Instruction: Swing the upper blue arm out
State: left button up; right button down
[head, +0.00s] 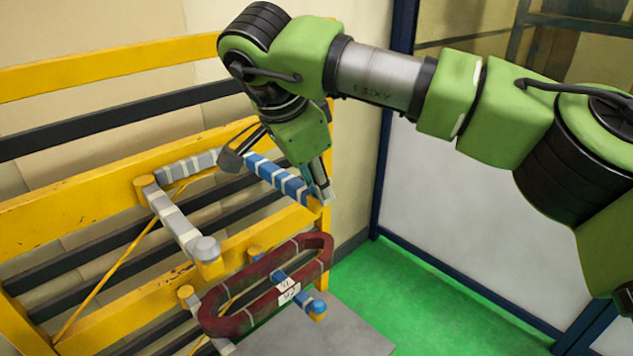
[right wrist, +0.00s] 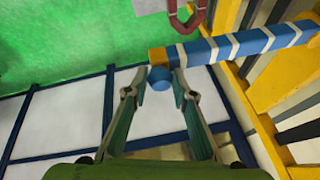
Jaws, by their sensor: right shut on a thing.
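The upper blue arm (head: 275,178), blue with pale bands, slants from the yellow rack down to the right in the head view. Its outer end has a yellow-orange block (right wrist: 158,54) and a round blue knob (right wrist: 160,77). In the right wrist view, the banded upper blue arm (right wrist: 235,44) runs from that end to the rack at the right. My right gripper (right wrist: 157,84) is shut on the arm's end, one finger on each side of the knob. In the head view, my right gripper (head: 322,190) partly covers this end. My left gripper is not in view.
A grey banded arm (head: 172,215) stands out from the yellow rack (head: 70,208) to the left. Green floor (head: 425,300) and a blue-framed white partition (head: 480,220) lie to the right.

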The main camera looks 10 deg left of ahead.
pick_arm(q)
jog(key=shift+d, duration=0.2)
pick_arm(e)
jog(key=shift+a, duration=0.1)
jog(key=c, duration=1.7)
grip_release()
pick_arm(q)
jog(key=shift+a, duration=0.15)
pick_arm(e)
jog(key=shift+s+a, duration=0.1)
jog(key=shift+s, duration=0.05)
jog(key=shift+r, duration=0.1)
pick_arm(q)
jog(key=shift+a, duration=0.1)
pick_arm(e)
jog(key=v, duration=1.2)
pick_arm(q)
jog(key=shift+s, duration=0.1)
